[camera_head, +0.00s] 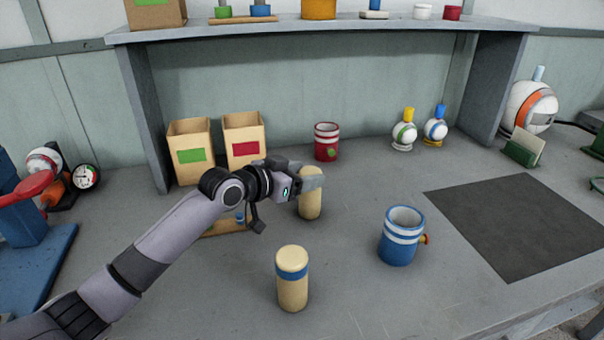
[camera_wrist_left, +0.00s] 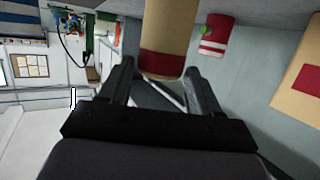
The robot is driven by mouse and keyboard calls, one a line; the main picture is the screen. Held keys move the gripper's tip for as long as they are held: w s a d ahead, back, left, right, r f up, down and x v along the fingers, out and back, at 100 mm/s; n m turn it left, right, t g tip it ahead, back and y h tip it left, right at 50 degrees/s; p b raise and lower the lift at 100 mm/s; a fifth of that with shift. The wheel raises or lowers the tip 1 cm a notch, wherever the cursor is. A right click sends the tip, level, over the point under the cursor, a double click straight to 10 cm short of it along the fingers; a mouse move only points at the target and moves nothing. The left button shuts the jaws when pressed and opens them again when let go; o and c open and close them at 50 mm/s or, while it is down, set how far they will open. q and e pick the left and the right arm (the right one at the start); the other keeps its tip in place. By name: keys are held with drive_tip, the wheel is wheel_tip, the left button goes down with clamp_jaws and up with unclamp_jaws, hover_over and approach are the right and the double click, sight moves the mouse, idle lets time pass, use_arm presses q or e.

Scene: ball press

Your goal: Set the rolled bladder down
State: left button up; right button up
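A cream rolled bladder (camera_head: 310,207) stands upright near the middle of the bench in the head view; its red band shows in the left wrist view (camera_wrist_left: 162,63). My left gripper (camera_head: 312,181) comes from the left and has its fingers on both sides of this bladder, apparently shut on it. Whether its base touches the bench is hard to tell. A second rolled bladder (camera_head: 292,285), with a blue band, stands upright nearer the front. My right gripper is not in view.
A blue canister (camera_head: 398,247) stands to the right, before a dark mat (camera_head: 515,225). A red canister (camera_head: 326,150) and two cardboard boxes, with green (camera_head: 190,165) and red (camera_head: 243,135) labels, stand behind. Two small ball figures (camera_head: 404,135) (camera_head: 435,132) stand back right. Bench between the bladders and blue canister is clear.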

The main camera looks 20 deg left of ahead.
use_arm(q)
drive_tip(key=shift+o, duration=0.5)
drive_tip(key=shift+r, duration=0.2)
drive_tip(key=v, duration=1.2)
drive_tip(key=shift+f, duration=0.1)
